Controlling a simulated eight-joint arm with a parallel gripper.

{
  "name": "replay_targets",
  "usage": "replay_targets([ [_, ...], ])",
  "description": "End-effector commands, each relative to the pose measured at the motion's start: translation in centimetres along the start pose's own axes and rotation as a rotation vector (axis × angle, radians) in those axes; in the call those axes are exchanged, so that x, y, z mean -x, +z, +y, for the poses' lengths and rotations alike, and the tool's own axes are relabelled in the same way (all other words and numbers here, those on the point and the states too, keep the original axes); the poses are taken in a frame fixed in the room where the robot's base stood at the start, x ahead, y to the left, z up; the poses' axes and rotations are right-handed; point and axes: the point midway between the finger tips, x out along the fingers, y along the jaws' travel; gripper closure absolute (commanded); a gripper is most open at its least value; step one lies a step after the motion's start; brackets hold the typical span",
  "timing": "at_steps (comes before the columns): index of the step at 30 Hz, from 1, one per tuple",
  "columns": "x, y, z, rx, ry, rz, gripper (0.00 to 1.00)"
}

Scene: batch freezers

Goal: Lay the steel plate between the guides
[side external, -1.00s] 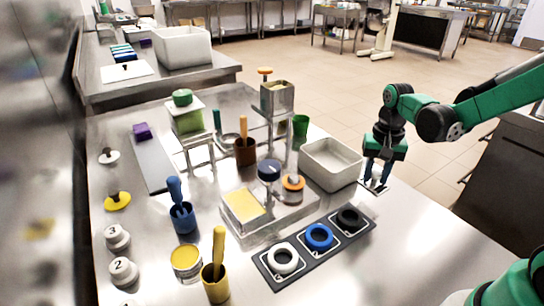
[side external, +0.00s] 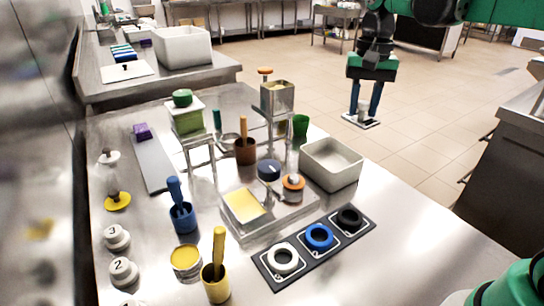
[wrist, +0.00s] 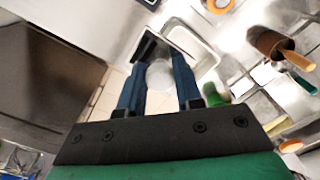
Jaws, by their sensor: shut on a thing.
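My gripper (side external: 364,108) is raised at the right, beyond the back right edge of the bench in the side view. Its two blue fingers are shut on a small steel plate (side external: 356,121), which hangs roughly level below the fingertips. In the wrist view the fingers (wrist: 160,70) stand on both sides of a pale round part of the held piece, partly hiding the plate. A low clear-and-steel fixture (side external: 283,219) with a yellow slab (side external: 244,205) on it stands mid-bench. I cannot tell for sure which parts are the guides.
A grey open bin (side external: 331,165) stands at the bench's right, near the gripper side. A black tray with white, blue and black rings (side external: 319,236) lies in front. A tall steel stand (side external: 279,97), green cup (side external: 300,125) and brown pot (side external: 245,152) stand behind. The front right bench is clear.

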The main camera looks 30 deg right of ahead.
Motion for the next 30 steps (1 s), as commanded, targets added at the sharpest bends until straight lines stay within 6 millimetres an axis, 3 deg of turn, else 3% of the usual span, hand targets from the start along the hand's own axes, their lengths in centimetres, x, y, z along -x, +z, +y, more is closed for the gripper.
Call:
replay_targets([
  [1, -0.6, 0.4, -2.5, 0.014, 0.000, 0.000, 1.00],
  [6, -3.2, 3.5, -10.6, 0.015, 0.000, 0.001, 1.00],
  [9, -4.7, 5.9, -14.3, 0.012, 0.000, 0.002, 1.00],
  [12, -5.8, 7.9, -16.8, 0.007, 0.000, 0.002, 1.00],
  [19, -7.2, 10.5, -19.3, 0.000, -0.001, 0.002, 1.00],
  [30, -9.9, 10.7, -19.5, -0.002, 0.000, 0.003, 1.00],
])
